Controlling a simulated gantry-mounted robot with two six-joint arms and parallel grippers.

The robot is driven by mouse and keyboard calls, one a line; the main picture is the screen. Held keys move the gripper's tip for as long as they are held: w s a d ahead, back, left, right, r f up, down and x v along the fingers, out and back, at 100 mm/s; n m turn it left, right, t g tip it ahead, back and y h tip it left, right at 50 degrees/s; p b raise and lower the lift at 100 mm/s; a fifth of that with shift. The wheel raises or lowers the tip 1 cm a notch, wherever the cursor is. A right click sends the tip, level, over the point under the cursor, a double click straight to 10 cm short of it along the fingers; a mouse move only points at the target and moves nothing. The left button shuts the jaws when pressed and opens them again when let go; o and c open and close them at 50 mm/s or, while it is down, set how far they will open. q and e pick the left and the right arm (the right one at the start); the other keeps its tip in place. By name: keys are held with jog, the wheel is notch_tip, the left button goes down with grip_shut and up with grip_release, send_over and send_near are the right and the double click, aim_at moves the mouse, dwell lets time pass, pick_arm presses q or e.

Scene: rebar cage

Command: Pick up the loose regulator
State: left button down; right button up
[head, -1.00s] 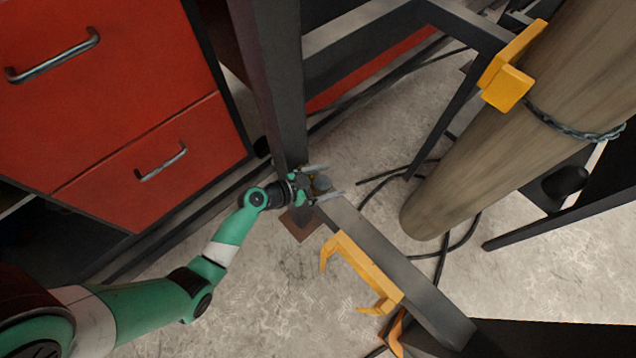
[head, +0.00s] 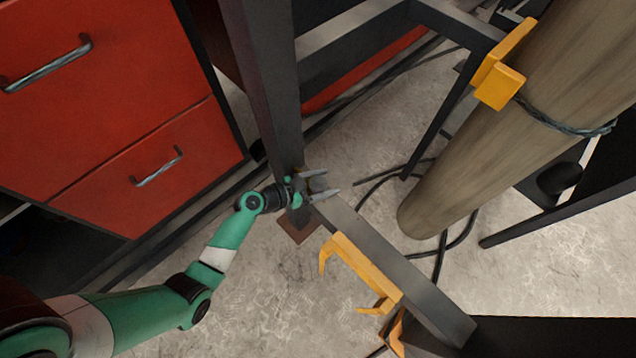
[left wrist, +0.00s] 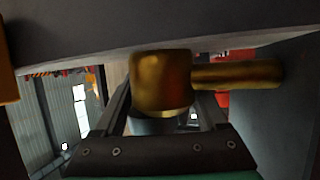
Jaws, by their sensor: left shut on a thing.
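The regulator (left wrist: 162,84) shows in the left wrist view as a brass cylinder with a brass stem (left wrist: 236,74) pointing right and a grey part below it. It sits between the two dark fingers of my left gripper (head: 328,183), which is shut on it. The regulator is small and mostly hidden by the gripper there. My right gripper is not in view.
The dark post (head: 262,85) and grey beam (head: 395,265) are close around the gripper. An orange bracket (head: 360,267) is on the beam. A large tan cylinder (head: 500,130) with a chain leans at right. Red drawers (head: 130,130) stand at left. Cables (head: 440,245) lie on the floor.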

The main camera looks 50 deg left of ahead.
pick_arm(q)
jog(key=shift+w+r, duration=0.1)
jog(key=shift+r, duration=0.1)
notch_tip(320, 180, up, 4)
jog(key=p, duration=0.3)
jog(key=shift+f, duration=0.1)
jog(key=s+d+r+p, duration=0.2)
jog(key=s+r+p, duration=0.1)
jog(key=s, duration=0.3)
jog(key=s+d+r+p, duration=0.2)
jog(key=s+r+p, duration=0.2)
jog(key=s+r, duration=0.2)
jog(key=shift+s+d, duration=0.25)
jog(key=shift+s, duration=0.4)
